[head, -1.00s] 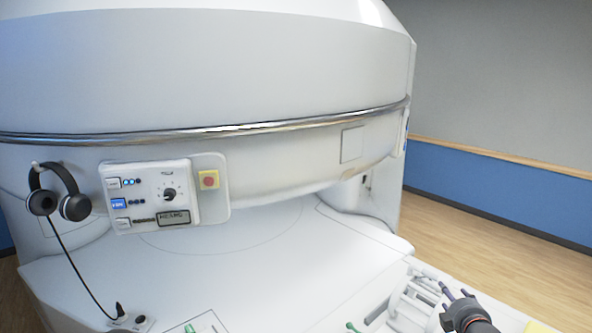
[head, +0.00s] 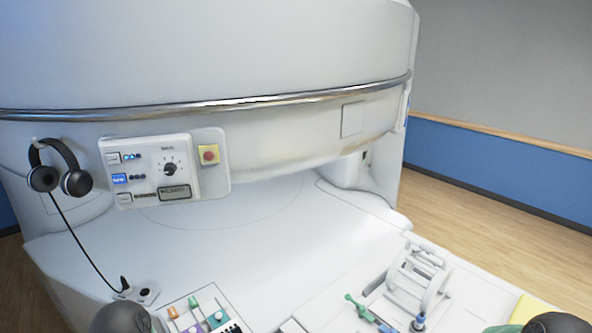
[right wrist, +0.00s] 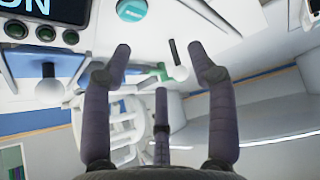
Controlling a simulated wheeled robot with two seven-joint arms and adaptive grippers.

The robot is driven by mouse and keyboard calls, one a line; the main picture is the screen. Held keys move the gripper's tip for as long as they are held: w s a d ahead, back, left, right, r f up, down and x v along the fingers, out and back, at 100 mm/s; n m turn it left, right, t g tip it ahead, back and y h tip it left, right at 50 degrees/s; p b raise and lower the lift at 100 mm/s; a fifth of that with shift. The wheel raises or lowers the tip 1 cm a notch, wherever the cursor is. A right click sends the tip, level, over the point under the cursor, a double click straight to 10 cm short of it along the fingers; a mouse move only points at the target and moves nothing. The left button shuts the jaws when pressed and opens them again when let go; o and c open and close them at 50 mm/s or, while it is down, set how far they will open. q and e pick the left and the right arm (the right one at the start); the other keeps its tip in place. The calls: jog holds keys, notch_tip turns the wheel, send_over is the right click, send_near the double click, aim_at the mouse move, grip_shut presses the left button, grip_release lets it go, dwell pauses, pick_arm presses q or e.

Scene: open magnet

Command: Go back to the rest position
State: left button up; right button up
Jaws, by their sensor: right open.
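My right gripper (right wrist: 160,58) is open and empty in the right wrist view, its dark fingers spread apart. Beyond its fingers are a white panel with a teal round button (right wrist: 132,10) and a lever with a dark stem (right wrist: 177,62). No finger visibly grips anything. In the head view, only a dark rounded part of my arm shows at the bottom left and another at the bottom right. My left gripper's fingers are out of view.
The white magnet (head: 210,55) fills the back, with a control panel (head: 150,170), red button (head: 209,155) and hanging headset (head: 60,166). A tray of coloured pieces (head: 195,310), a white frame (head: 418,278) and a green-handled tool (head: 362,310) lie in front. The white surface's middle is clear.

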jog(key=s+a+f+m+g+y, duration=0.1)
jog(key=s+a+f+m+g, duration=0.15)
jog(key=s+a+f, duration=0.4)
jog(key=s+a+f+m+g+y, duration=0.1)
jog(key=s+a+f+m+g, duration=0.15)
jog(key=s, duration=0.65)
jog(key=s+a+f+m+g, duration=0.25)
jog(key=s+a+f, duration=0.25)
jog(key=s, duration=0.3)
notch_tip(320, 180, down, 12)
jog(key=w+a+b, duration=0.1)
jog(key=w+b, duration=0.1)
jog(key=b, duration=1.2)
jog(key=shift+r+n+t, duration=0.15)
jog(key=shift+n+t, duration=0.2)
jog(key=shift+a, duration=0.1)
